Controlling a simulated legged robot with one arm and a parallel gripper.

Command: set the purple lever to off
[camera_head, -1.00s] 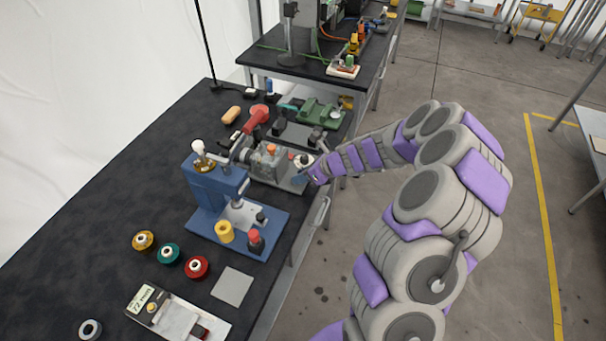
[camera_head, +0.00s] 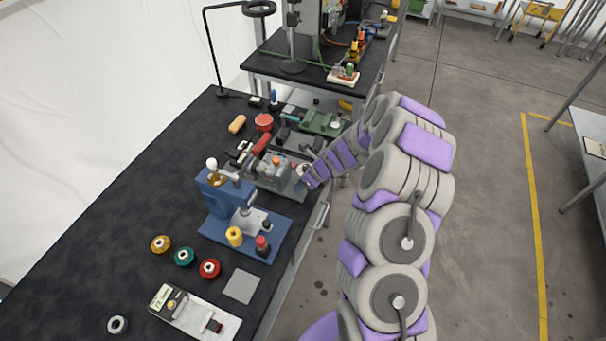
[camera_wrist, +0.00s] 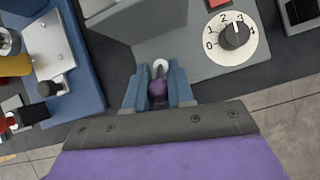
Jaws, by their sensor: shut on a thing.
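In the wrist view, the purple lever (camera_wrist: 157,91) sits between the two blue-grey fingers of my gripper (camera_wrist: 159,84), which are shut on it. A small pale round piece (camera_wrist: 160,66) shows just beyond the purple part. The lever is at a grey machine (camera_wrist: 190,40) with a numbered dial (camera_wrist: 235,36) to the right. In the head view, my gripper (camera_head: 300,184) is at the front right edge of this machine (camera_head: 272,172), and the lever is too small and covered to make out. Any off marking for the lever is not visible.
A blue press (camera_head: 225,195) stands left of and nearer than the machine. Several coloured spools (camera_head: 184,256) and a grey square plate (camera_head: 239,286) lie on the black bench (camera_head: 110,220). A green device (camera_head: 322,122) is behind. Open floor (camera_head: 470,200) lies right.

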